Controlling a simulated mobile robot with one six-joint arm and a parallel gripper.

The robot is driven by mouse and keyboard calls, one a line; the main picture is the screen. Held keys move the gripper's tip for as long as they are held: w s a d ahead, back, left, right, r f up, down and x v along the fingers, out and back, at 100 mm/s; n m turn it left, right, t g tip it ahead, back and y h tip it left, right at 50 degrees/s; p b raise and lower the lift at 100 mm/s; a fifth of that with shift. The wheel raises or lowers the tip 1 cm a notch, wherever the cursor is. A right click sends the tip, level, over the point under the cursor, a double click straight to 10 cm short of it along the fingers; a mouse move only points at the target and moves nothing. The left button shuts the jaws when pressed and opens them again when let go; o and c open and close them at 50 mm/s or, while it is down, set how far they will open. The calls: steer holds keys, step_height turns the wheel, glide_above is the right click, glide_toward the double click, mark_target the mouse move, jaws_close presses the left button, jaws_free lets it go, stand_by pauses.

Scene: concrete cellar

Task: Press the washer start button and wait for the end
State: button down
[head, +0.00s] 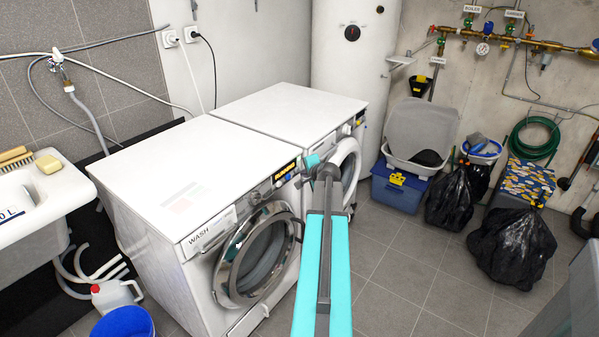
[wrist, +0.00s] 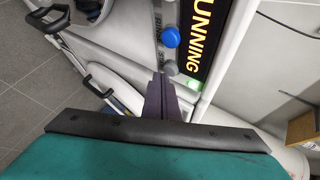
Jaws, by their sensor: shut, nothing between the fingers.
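The washer (head: 165,180), a white front-loader marked WASH, stands left of centre in the head view, its round chrome door (head: 257,258) shut. Its display (head: 285,172) is lit amber; in the wrist view the display (wrist: 210,40) shows "UNNING", with the start of the word cut off or hidden. Beside it are a blue button (wrist: 171,37) and a grey button (wrist: 168,68). A green light (wrist: 196,85) glows near the display. My gripper (head: 310,167) is shut and empty at the right end of the panel. Its dark fingertips (wrist: 160,82) appear just below the grey button; contact cannot be told.
A second white machine (head: 290,108) stands right beside the washer. A sink (head: 35,200), a blue bucket (head: 124,323) and a white jug (head: 115,297) are at left. Blue crate (head: 395,190) and black bags (head: 510,245) stand at right. The floor (head: 400,270) between is clear.

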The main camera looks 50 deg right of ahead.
steer(key=shift+s, duration=0.6)
steer(key=shift+s, duration=0.15)
steer(key=s+b, duration=0.2)
steer(key=s, duration=0.3)
steer(key=shift+s, duration=0.4)
stand_by(0.7)
